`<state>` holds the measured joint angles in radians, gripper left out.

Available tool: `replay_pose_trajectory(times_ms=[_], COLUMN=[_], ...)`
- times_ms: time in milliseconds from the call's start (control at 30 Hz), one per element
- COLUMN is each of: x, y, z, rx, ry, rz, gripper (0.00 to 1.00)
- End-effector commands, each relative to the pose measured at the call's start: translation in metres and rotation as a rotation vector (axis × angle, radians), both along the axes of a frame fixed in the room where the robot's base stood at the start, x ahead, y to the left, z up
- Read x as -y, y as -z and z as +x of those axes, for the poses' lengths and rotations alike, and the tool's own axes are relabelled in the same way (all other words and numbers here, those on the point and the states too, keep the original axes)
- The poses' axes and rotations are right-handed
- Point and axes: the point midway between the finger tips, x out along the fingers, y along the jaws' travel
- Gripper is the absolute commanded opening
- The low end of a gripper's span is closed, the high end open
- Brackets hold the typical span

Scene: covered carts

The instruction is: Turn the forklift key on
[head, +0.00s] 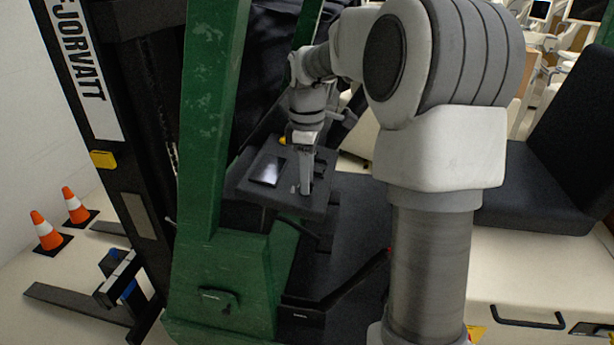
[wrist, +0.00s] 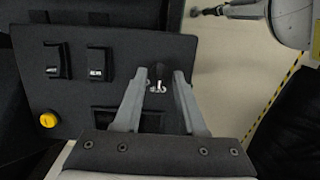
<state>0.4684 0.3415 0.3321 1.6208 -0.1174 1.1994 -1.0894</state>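The forklift key (wrist: 157,87) shows in the wrist view as a small silvery piece with a dark part by it, at the dark control panel (wrist: 100,55). My gripper (wrist: 160,74) is open, with one finger on each side of the key and a gap visible between them. I cannot tell how close the fingertips are to the key in depth. In the head view my gripper (head: 306,190) points down at the right part of the panel (head: 250,185). A small pale spot beside the fingers may be the key; its turn angle is unclear.
The panel carries a yellow button (wrist: 48,119), two black rocker switches (wrist: 96,64) and a screen (head: 268,170). The green forklift post (head: 215,100) stands left of my arm. A black seat (head: 530,180) is at the right. Orange cones (head: 46,230) stand far left.

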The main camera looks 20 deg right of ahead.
Motion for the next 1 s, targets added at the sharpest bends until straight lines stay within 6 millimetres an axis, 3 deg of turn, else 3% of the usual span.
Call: replay_pose_trajectory(times_ms=[167, 400, 1000], x=[0.0001, 0.0001, -0.0003], y=[-0.0001, -0.0004, -0.0025], z=[0.0001, 0.0001, 0.0006], rx=[0.000, 0.000, -0.012], ry=[0.000, 0.000, 0.061], rz=[0.000, 0.000, 0.008], gripper=[0.40, 0.00, 0.00])
